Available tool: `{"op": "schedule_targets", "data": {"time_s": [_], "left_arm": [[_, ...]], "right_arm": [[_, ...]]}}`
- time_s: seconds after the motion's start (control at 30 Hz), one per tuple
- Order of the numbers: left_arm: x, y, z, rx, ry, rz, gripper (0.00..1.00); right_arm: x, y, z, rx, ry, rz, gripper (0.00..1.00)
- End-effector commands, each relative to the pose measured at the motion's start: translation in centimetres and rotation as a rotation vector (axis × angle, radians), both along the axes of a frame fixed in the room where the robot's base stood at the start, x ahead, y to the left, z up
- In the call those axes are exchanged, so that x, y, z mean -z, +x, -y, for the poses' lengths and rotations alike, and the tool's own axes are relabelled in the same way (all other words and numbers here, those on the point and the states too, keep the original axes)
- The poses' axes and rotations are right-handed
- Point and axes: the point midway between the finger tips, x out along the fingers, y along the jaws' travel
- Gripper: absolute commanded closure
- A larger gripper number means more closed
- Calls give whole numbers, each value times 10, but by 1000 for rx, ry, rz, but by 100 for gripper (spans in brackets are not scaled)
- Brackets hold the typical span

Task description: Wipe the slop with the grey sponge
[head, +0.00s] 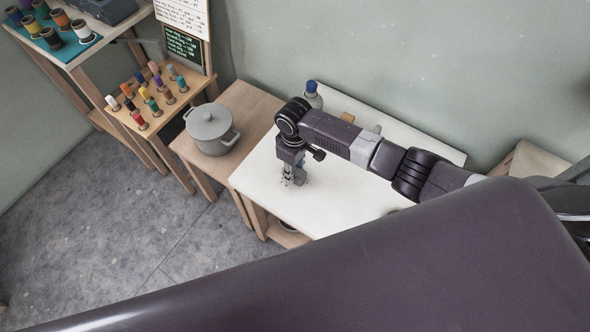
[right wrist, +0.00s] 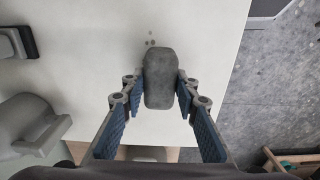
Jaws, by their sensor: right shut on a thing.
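My right gripper (head: 290,178) points down over the white table top (head: 262,176), near its left edge. In the right wrist view it is shut on the grey sponge (right wrist: 159,78), a dark rounded block between the two fingertips. In the head view the sponge is mostly hidden by the gripper. Small grey spots of slop (right wrist: 151,42) show on the white surface just beyond the sponge's far end; dark specks (head: 308,182) also show beside the gripper in the head view. I cannot tell whether the sponge touches the surface. My left gripper is out of view.
A bottle with a blue cap (head: 312,95) stands at the back of the table, behind my right arm. A grey lidded pot (head: 211,130) stands on a wooden stand to the left. A rack of coloured spools (head: 150,97) is further left. The table's front left is clear.

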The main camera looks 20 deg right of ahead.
Motion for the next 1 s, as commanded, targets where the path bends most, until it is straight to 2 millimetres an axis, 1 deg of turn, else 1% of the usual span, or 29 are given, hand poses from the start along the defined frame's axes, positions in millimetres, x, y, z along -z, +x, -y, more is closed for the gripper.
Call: {"op": "schedule_targets", "data": {"time_s": [0.57, 0.77, 0.87, 1.0], "left_arm": [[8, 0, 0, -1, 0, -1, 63], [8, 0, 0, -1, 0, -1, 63], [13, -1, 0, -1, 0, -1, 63], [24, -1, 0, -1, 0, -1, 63]], "right_arm": [[12, 0, 0, 0, 0, 0, 99], [11, 1, -1, 0, 1, 1, 99], [14, 4, -4, 0, 1, 2, 99], [17, 15, -12, 0, 2, 2, 99]]}}
